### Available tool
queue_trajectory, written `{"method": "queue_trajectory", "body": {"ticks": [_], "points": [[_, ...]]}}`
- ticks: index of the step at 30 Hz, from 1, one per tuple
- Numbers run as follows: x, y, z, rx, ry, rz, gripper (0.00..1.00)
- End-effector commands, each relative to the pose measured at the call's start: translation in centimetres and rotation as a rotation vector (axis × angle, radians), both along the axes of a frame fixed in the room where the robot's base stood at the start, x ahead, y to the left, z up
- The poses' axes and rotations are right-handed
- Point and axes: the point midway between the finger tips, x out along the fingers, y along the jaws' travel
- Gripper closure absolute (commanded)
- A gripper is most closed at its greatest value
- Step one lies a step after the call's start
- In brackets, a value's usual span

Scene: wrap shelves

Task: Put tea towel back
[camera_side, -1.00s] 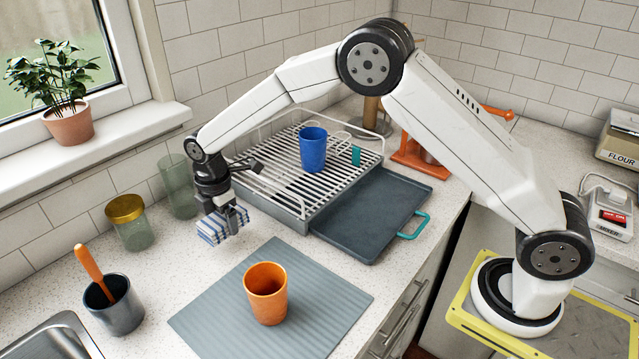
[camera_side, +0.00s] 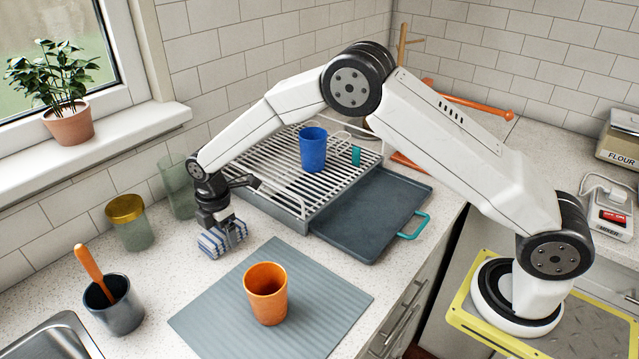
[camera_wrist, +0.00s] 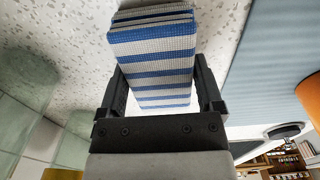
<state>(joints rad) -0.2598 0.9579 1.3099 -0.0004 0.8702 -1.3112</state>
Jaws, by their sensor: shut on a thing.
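The tea towel (camera_side: 222,240) is a folded block of cloth with blue and white stripes. My gripper (camera_side: 222,229) is shut on it, at the left of the grey ribbed mat and in front of the dish rack. In the wrist view the towel (camera_wrist: 153,62) sits between the two dark fingers of my gripper (camera_wrist: 162,92), with its far end sticking out past them. The towel is at or just above the speckled counter; I cannot tell whether it touches.
The grey mat (camera_side: 205,320) bears an orange cup (camera_side: 266,293). The dish rack (camera_side: 297,209) holds a blue cup (camera_side: 313,149). A green glass (camera_side: 175,188), a gold-lidded jar (camera_side: 130,224) and a dark pot (camera_side: 117,308) with an orange-handled utensil stand left. Bare counter lies between.

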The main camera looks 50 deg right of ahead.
Motion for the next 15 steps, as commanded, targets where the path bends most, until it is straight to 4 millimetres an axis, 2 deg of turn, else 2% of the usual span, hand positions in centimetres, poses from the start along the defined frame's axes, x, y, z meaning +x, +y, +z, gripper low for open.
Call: {"method": "queue_trajectory", "body": {"ticks": [8,9,10,15], "points": [[-0.01,0.00,-0.29,0.000,0.001,0.000,0.71],[-0.01,0.00,-0.29,0.000,0.001,0.000,0.06],[-0.01,0.00,-0.28,0.000,0.001,0.000,0.00],[-0.01,0.00,-0.26,0.000,0.001,0.000,0.00]]}}
